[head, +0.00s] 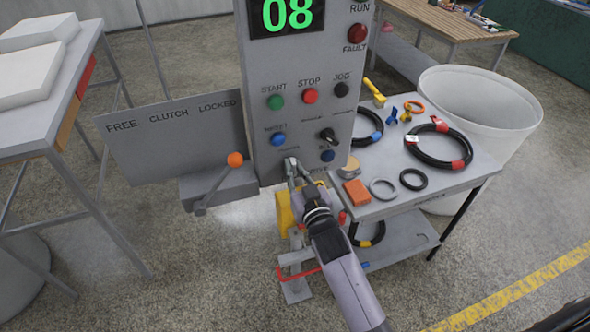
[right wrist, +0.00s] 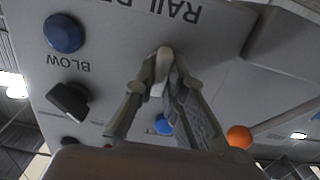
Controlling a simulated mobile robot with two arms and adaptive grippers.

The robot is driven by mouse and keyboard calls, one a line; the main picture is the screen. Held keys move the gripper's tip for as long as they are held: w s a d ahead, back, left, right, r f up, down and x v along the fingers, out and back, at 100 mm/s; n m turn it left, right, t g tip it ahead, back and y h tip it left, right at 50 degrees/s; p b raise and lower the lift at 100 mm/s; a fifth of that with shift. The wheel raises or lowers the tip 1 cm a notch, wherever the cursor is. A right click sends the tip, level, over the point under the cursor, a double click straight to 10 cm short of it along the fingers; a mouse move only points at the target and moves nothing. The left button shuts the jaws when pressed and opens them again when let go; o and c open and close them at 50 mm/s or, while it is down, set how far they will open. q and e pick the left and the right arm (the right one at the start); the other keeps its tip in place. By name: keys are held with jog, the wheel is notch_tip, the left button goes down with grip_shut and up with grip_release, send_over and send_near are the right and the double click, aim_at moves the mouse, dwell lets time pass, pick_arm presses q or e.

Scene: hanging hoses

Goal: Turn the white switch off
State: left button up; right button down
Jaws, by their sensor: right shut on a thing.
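The white switch (right wrist: 160,80) is a small pale lever on the lower part of the grey control panel (head: 262,60), beside a label that partly reads "RAIL". My right gripper (head: 291,166) reaches up to the panel's lower edge. In the right wrist view its fingers (right wrist: 165,68) are closed around the white switch from both sides. The fingers hide part of the switch, and in the head view they cover most of it. I cannot tell which position it is set to. My left gripper is not in view.
A clutch lever with an orange knob (head: 235,159) stands just left of the panel. Blue button (head: 327,155) and black selector knob (head: 327,135) sit close above right. A cart (head: 455,178) with hoses and rings stands right, near a white bin (head: 480,100).

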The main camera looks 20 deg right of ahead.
jog(key=shift+r, duration=0.1)
jog(key=c, duration=1.7)
grip_release()
jog(key=shift+o, duration=0.3)
jog(key=shift+w, duration=0.15)
jog(key=s, duration=1.2)
jog(key=shift+d, duration=0.2)
